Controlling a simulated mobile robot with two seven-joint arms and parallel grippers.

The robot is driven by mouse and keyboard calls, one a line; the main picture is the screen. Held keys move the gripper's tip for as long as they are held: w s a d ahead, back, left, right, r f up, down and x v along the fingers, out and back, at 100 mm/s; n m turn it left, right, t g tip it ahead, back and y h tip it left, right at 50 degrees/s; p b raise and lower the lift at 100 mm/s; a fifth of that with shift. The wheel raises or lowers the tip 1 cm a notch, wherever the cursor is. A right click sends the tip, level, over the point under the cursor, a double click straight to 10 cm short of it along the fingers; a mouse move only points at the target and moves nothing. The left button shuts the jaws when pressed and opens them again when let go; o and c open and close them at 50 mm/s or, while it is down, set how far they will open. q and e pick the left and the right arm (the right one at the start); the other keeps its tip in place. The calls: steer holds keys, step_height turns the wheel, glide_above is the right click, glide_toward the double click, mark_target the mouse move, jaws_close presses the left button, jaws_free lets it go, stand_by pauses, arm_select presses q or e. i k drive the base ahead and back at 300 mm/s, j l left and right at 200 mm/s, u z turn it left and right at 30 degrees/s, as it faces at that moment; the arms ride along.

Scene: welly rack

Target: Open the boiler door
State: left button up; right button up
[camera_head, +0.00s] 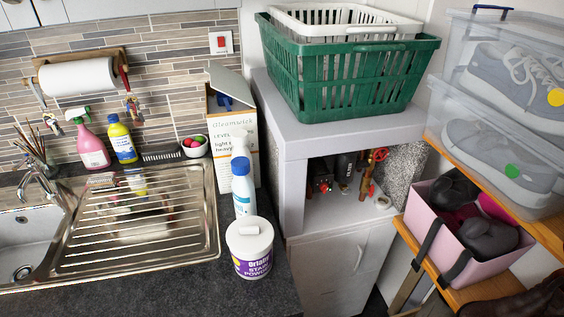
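The boiler (292,140) is a pale grey cabinet right of the worktop. Its upper front is an open compartment (325,212) showing dark fittings, a red valve and pipes (372,172). A speckled grey panel (404,172) stands at the compartment's right side; I cannot tell whether it is an inner wall or a swung-open door. Below is a pale door panel (325,262) with a slim vertical handle (361,254); it looks shut. The worktop and a white tub partly hide the cabinet's lower left. Neither of my grippers is in view.
A green basket (345,85) with a white basket (345,20) inside sits on the boiler. A tub (250,250), bottles and a box (225,115) stand on the worktop (180,285). At right, a wooden shelf holds a pink bin (455,235) and clear shoe boxes (500,160), close beside the boiler.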

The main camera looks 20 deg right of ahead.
mark_target(316, 262)
steer(key=j+z, duration=0.1)
steer(key=z, duration=0.25)
steer(key=j+z, duration=0.1)
steer(key=z, duration=0.6)
steer(key=k+j, duration=0.05)
